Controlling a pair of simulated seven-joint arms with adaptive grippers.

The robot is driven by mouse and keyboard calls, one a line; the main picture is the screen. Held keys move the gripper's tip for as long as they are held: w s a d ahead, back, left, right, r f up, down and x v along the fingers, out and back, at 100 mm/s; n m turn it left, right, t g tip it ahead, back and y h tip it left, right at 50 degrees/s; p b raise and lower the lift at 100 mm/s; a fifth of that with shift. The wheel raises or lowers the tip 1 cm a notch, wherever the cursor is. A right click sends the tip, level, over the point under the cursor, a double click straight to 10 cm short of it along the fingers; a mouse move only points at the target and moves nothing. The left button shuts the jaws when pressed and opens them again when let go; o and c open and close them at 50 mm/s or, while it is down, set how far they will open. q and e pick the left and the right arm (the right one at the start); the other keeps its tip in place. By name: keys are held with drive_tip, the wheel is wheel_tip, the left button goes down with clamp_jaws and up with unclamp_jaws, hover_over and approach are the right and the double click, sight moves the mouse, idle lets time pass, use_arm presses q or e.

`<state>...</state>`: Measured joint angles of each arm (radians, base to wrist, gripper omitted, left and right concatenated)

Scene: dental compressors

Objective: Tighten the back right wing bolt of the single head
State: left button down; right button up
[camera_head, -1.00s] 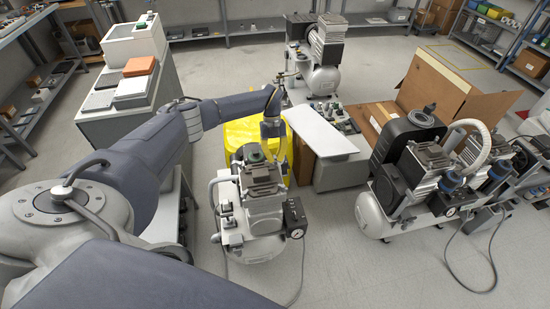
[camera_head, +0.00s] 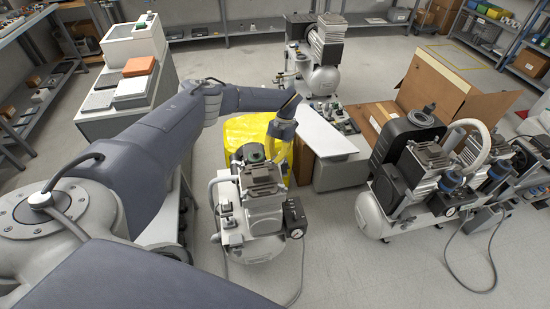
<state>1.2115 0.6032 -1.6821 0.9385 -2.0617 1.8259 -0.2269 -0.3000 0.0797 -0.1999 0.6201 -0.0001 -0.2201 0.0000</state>
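The single head compressor (camera_head: 257,227) stands on the floor in the middle foreground. Its grey finned head (camera_head: 262,178) is on top, with a dark round green-centred part (camera_head: 250,153) at the head's back left. My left arm reaches in from the left, and my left gripper (camera_head: 275,156) points down at the back right of the head, tilted. Its fingertips are small and partly lost against the head, so I cannot tell whether they touch a wing bolt or are open or shut. The wing bolts are too small to make out. My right gripper is not in view.
A yellow bin (camera_head: 242,132) stands right behind the compressor. A white-topped bench (camera_head: 322,132) is to its right. A twin-head compressor (camera_head: 415,180) stands further right, a cardboard box (camera_head: 455,85) behind it. Another compressor (camera_head: 322,75) stands at the back. Floor between is clear.

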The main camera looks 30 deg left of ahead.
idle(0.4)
use_arm(q)
drive_tip(key=shift+s, duration=0.1)
drive_tip(key=c, duration=1.8)
unclamp_jaws()
drive_tip(key=shift+v, duration=6)
drive_tip(key=shift+d+f, duration=0.1)
